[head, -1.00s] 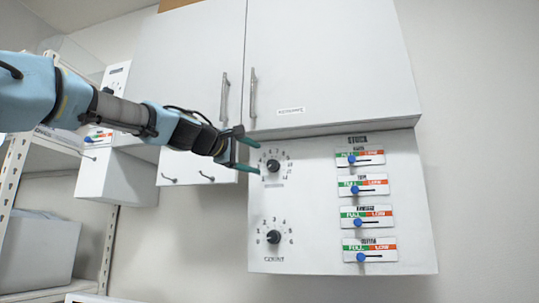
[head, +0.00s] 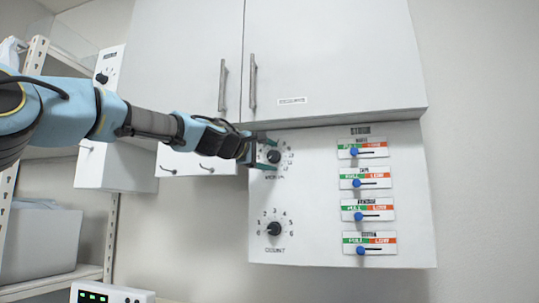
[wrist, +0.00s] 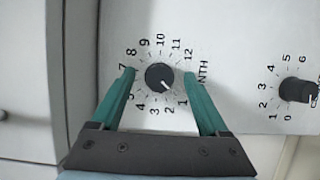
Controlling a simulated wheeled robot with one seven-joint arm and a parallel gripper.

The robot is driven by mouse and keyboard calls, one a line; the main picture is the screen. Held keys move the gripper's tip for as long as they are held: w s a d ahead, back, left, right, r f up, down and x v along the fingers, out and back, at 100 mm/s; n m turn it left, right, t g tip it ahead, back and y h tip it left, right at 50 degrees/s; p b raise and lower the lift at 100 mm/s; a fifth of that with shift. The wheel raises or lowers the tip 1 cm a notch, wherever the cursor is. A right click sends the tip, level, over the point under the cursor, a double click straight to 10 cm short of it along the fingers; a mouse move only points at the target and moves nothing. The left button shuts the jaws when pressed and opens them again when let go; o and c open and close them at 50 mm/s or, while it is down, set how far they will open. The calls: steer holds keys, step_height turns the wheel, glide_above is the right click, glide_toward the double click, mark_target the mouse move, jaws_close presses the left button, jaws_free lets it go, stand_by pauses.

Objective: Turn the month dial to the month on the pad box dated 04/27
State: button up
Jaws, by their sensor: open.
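The month dial (head: 273,157) is a round black knob on the upper left of the white panel. It also shows in the wrist view (wrist: 160,78), ringed by numbers 1 to 12, and its white mark seems to point at 1. My gripper (head: 267,153) is at the panel with its green fingers open. In the wrist view my gripper (wrist: 160,72) has one finger on each side of the knob, with gaps between. No pad box dated 04/27 is visible.
A second black dial, marked count (head: 274,229), sits below the month dial. Several blue sliders (head: 358,183) on FULL/LOW plates line the panel's right. A cabinet with handles (head: 252,80) overhangs above. Shelving (head: 60,277) stands at the left.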

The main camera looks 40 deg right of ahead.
jaws_close()
stand_by(0.5)
steer(key=shift+r+m+p, duration=0.1)
steer(key=shift+m+p, duration=0.2)
steer(key=shift+r+m+y+p, duration=0.15)
steer(key=shift+m+y+p, duration=0.45)
steer(key=shift+m+p, duration=0.2)
steer(key=m+p, duration=0.1)
steer(key=p, duration=0.1)
steer(key=m+y+p, duration=0.1)
steer(key=m, duration=0.1)
steer(key=shift+s+r+m+t+y+p, duration=0.2)
steer(key=shift+m+t+y+p, duration=0.1)
steer(key=shift+p, duration=0.1)
steer(key=m+y+p, duration=0.1)
steer(key=m+p, duration=0.1)
steer(key=p, duration=0.1)
steer(key=shift+d+m+t, duration=0.1)
steer(key=shift+m+t, duration=0.2)
steer(key=shift+t, duration=0.1)
steer(key=shift+f+m+t+y+p, duration=0.15)
steer(key=shift+m+t+y+p, duration=0.55)
steer(key=shift+m+y+p, duration=0.5)
steer(key=shift+m+h, duration=0.3)
